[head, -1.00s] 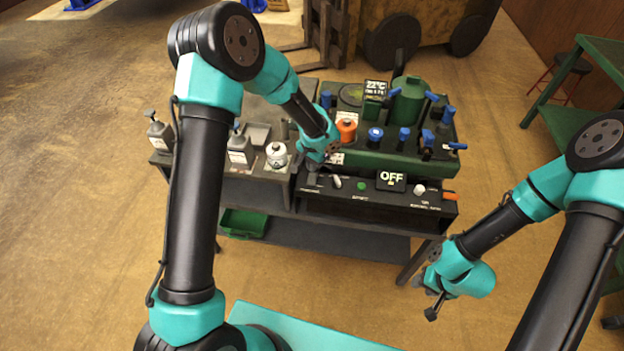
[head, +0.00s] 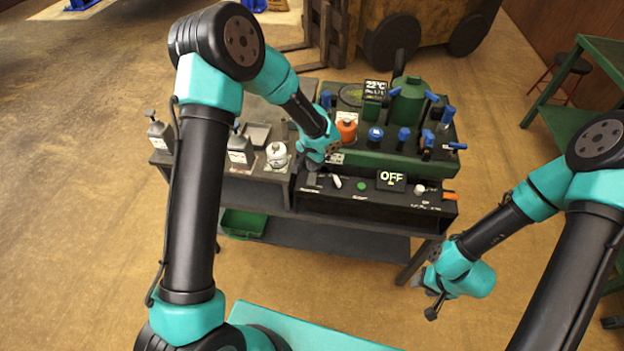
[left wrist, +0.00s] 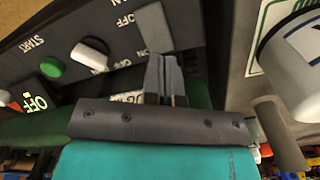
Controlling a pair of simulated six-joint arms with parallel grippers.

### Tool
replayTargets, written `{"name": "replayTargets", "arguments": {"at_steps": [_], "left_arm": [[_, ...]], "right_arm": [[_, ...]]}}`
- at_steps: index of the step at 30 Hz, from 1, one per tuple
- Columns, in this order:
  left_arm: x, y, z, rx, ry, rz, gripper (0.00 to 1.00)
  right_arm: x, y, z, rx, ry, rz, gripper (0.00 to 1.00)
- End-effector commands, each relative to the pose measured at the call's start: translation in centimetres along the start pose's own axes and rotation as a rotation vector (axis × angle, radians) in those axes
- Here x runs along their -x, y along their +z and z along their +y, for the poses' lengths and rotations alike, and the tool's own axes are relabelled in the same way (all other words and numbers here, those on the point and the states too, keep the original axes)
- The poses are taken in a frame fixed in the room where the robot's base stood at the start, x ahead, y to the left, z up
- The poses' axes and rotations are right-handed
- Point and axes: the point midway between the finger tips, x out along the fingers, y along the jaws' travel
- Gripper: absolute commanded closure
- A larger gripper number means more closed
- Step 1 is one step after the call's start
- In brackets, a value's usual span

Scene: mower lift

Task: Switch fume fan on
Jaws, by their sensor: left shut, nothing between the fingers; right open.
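The black control panel (head: 378,197) runs along the front of the bench. Its display (head: 391,181) reads OFF; it also shows in the left wrist view (left wrist: 36,103). In the left wrist view a grey rocker-like switch (left wrist: 153,28) sits beside the printed word OFF, with a white knob (left wrist: 90,55) and a green START button (left wrist: 51,67) further left. My left gripper (left wrist: 165,62) is shut and empty, its tips close to the near end of the grey switch; I cannot tell whether they touch. My right gripper (head: 432,300) is open and empty, off the bench's front right.
Behind the panel stands a green unit (head: 385,160) with blue valves and an orange knob (head: 347,129). Bottles (head: 239,150) and a white pot (head: 277,155) stand left of the panel. An orange item (head: 450,196) is at its right end. The floor in front is open.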

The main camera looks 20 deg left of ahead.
Motion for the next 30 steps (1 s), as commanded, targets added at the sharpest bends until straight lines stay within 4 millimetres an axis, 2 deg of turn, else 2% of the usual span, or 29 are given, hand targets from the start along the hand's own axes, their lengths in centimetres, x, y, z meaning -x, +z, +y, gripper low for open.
{"name": "replayTargets", "arguments": {"at_steps": [22,30], "left_arm": [[-0.92,0.01,-0.01,0.0,0.0,-0.001,1.0],[-0.14,-0.04,-0.04,0.0,-0.001,0.001,1.0]], "right_arm": [[0.0,0.0,0.0,0.0,0.0,0.0,0.57],[0.0,0.0,0.0,0.0,0.0,0.0,0.57]]}}
